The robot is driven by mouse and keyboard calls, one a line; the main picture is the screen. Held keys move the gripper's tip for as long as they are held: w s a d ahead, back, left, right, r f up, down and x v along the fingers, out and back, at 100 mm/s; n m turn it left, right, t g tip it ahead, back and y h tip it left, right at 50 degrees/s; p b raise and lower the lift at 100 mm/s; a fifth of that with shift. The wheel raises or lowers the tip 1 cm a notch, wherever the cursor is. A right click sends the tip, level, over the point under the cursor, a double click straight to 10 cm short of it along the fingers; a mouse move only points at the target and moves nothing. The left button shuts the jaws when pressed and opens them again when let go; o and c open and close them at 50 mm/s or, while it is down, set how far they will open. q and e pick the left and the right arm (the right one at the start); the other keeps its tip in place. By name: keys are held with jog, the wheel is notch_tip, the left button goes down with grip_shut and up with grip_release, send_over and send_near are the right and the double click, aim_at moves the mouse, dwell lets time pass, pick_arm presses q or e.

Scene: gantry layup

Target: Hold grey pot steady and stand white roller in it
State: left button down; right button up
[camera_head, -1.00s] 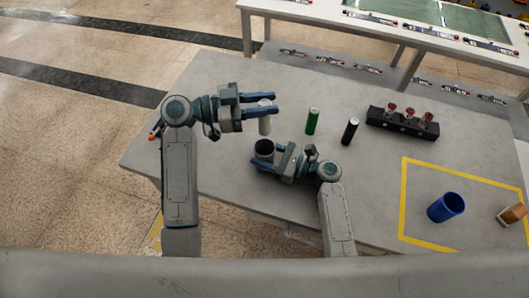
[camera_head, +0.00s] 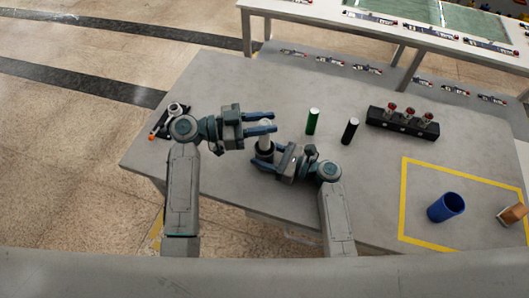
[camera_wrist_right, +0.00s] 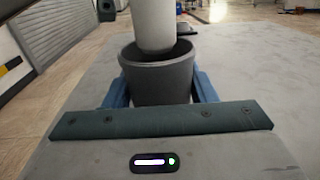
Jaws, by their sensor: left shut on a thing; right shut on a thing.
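The grey pot (camera_head: 264,154) stands on the grey table, and my right gripper (camera_head: 262,160) is shut around it. In the right wrist view the dark grey pot (camera_wrist_right: 158,78) sits upright between the blue fingers (camera_wrist_right: 160,92). The white roller (camera_head: 265,135) is upright in my left gripper (camera_head: 272,123), which is shut on it. In the right wrist view the lower end of the white roller (camera_wrist_right: 155,25) is at the pot's mouth, with its bottom edge just below the far rim. Whether it touches the pot's floor is hidden.
A green roller (camera_head: 313,121) and a black roller (camera_head: 350,131) stand to the right. Behind them is a black rack (camera_head: 402,122) with red-topped pieces. A small tool (camera_head: 170,120) lies at the left edge.

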pick_arm(q)
jog(key=shift+f, duration=0.25)
jog(key=c, duration=1)
grip_release()
jog(key=a, duration=0.4)
jog(key=s+a, duration=0.1)
jog(key=a, duration=0.7)
jog(key=shift+s, duration=0.35)
pick_arm(e)
jog(key=o, duration=1)
